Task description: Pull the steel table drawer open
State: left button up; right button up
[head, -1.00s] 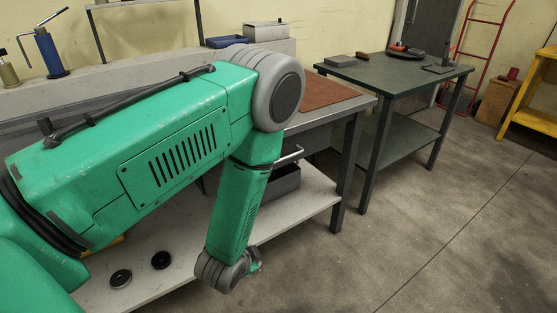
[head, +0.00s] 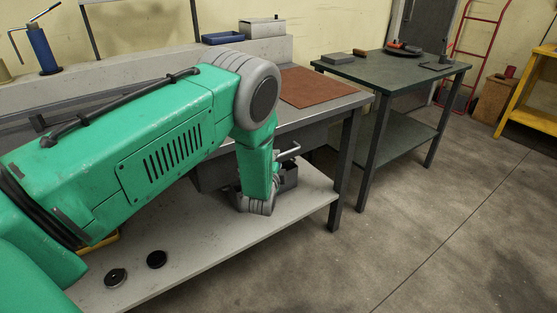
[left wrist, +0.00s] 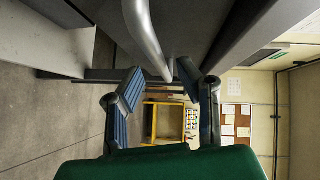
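The steel table's drawer (head: 212,177) is a dark grey box under the worktop, partly hidden behind my left arm. Its pale bar handle (head: 288,153) shows just right of my forearm. In the left wrist view the handle (left wrist: 150,40) is a thick rounded bar running down from the top edge. My left gripper (left wrist: 160,76) has its two blue-padded fingers spread apart. The handle's lower end shows in the gap between the fingertips, without visible contact; depth is hard to judge. My right gripper is not in view.
A table leg (head: 345,170) stands to the right. A green-topped table (head: 400,75) is beyond. The floor at right is clear.

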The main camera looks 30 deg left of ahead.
pick_arm(q)
jog(key=shift+x, duration=1.5)
jog(key=shift+c, duration=0.5)
grip_shut()
jog(key=shift+s+f, duration=0.1)
jog(key=shift+f, duration=0.05)
